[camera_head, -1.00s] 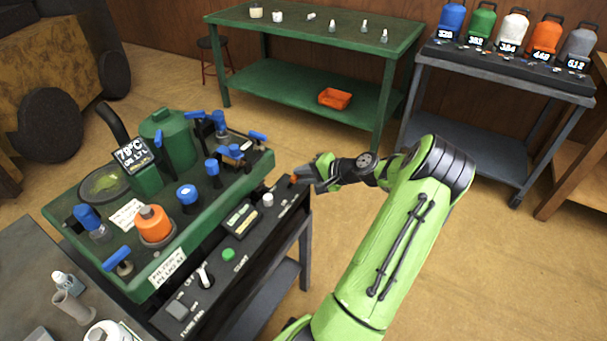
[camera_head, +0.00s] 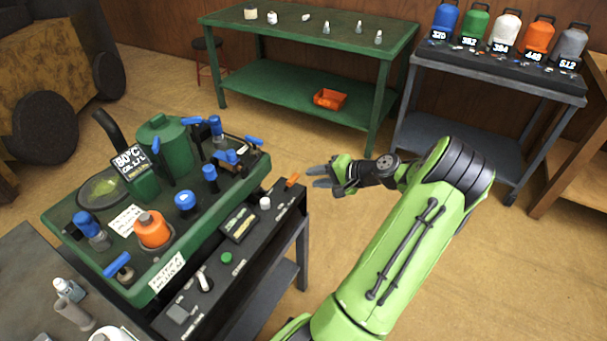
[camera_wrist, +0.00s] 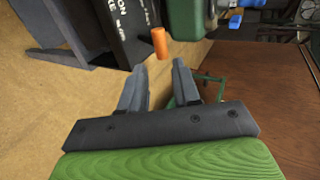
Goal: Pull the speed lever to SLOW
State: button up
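The orange-tipped lever (camera_head: 292,180), which I take for the speed lever, stands at the far right end of the black control panel (camera_head: 212,262). Its orange grip also shows in the wrist view (camera_wrist: 159,42), beyond the fingertips and near the middle. My gripper (camera_head: 313,177) is just right of the lever, apart from it. In the wrist view my gripper (camera_wrist: 158,72) has its two fingers spread with nothing between them. The lever's SLOW marking cannot be read.
The green machine tray (camera_head: 160,285) with blue-handled valves and an orange knob (camera_head: 153,230) borders the panel on the left. Floor is clear right of the panel.

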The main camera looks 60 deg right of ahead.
jog(key=p+v, duration=0.2)
jog(key=v, duration=0.7)
jog(key=shift+r, duration=0.15)
